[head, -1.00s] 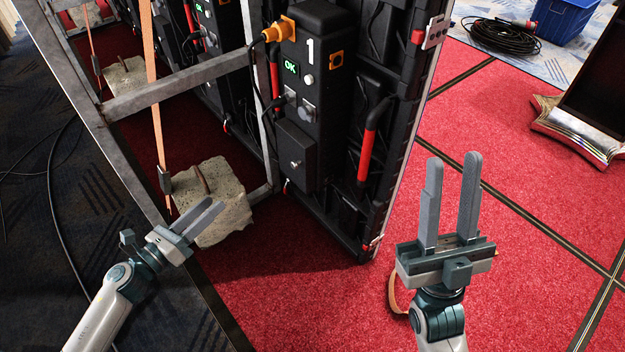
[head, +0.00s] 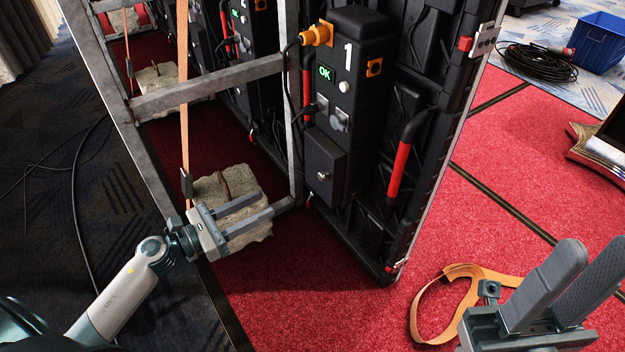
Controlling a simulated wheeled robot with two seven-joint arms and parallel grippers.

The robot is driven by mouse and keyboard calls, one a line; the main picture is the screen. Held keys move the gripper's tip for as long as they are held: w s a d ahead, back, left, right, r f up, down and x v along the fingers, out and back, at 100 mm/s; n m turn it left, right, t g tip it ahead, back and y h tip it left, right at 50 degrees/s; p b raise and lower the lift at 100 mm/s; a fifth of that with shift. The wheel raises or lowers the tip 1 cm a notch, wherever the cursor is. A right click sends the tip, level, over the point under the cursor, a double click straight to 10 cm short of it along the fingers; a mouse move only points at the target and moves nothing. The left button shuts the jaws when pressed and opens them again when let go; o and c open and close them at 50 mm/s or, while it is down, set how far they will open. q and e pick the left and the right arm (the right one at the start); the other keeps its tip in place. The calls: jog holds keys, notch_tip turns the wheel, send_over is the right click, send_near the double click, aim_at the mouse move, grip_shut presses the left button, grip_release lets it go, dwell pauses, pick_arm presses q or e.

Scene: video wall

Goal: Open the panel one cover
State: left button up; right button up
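Panel one is the black upright unit (head: 350,110) marked with a white "1", with a lit green OK display. Its cover (head: 323,166) is a small black box-like door with a round knob, low on the front, and it looks closed. My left gripper (head: 265,202) is open and empty, its fingers pointing right, below and to the left of the cover, apart from it. My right gripper (head: 592,252) is open and empty at the lower right, well away from the panel; its lower part is cut off by the picture edge.
A metal frame (head: 205,88) with an orange strap (head: 184,125) stands left of the panel. A stone-like weight (head: 245,185) lies behind my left gripper. An orange band (head: 425,312) lies near my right gripper. A cable coil (head: 535,62) and blue bin (head: 597,42) stand back right.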

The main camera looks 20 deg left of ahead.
aim_at(320, 176)
pick_arm(q)
jog(key=x, duration=1.6)
jog(key=shift+d, duration=0.1)
grip_shut()
